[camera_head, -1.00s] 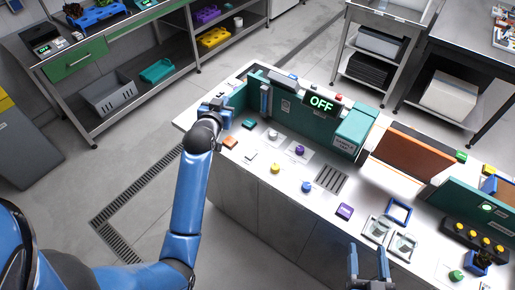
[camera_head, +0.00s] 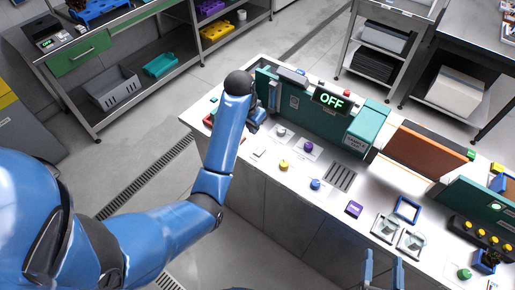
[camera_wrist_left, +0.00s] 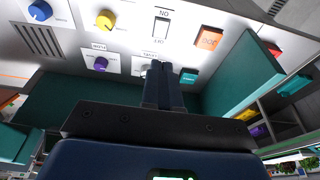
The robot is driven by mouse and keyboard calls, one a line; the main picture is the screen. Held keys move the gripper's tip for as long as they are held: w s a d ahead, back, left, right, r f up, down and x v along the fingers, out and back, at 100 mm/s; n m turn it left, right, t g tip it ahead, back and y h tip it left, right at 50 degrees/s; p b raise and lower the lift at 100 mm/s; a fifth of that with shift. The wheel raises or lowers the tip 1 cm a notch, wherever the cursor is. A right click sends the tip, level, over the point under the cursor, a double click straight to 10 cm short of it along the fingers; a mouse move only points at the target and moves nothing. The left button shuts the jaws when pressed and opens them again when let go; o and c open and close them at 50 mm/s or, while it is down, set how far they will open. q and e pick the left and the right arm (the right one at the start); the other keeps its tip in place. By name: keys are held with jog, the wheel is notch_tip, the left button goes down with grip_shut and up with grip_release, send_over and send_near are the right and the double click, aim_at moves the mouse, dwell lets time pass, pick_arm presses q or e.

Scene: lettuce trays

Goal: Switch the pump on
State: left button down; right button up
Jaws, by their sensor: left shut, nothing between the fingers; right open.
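The display (camera_head: 331,99) on the green panel reads OFF in the head view. A white rocker switch (camera_head: 259,152) lies on the bench top; it also shows in the left wrist view (camera_wrist_left: 161,27) with ON and OFF marks. I cannot tell which of these controls is the pump's. My left gripper (camera_head: 260,119) is shut and empty above the bench, near a grey knob (camera_head: 280,131). In the left wrist view its fingertips (camera_wrist_left: 172,68) partly cover that knob; contact cannot be told. My right gripper (camera_head: 384,262) is open and empty at the bottom edge.
A purple knob (camera_head: 307,146), yellow knob (camera_head: 283,163) and blue knob (camera_head: 315,184) sit near the switch. An orange button (camera_wrist_left: 209,38) and a teal button (camera_wrist_left: 294,85) lie beside it. The green panel's side wall (camera_wrist_left: 245,75) stands close to my left gripper.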

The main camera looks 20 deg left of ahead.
pick_arm(q)
jog(key=shift+f, duration=0.1)
dwell(0.3)
jog(key=p, duration=0.2)
send_near(258, 153)
jog(key=x, duration=0.5)
jog(key=shift+w+f, duration=0.2)
jog(key=shift+w, duration=0.1)
jog(key=shift+f, duration=0.6)
jog(key=shift+s+f, duration=0.25)
jog(key=shift+f, duration=0.25)
jog(key=shift+r, duration=0.2)
jog(key=shift+w, duration=0.2)
jog(key=shift+w+d+r, duration=0.2)
jog(key=shift+w+r, duration=0.1)
jog(key=shift+w, duration=0.3)
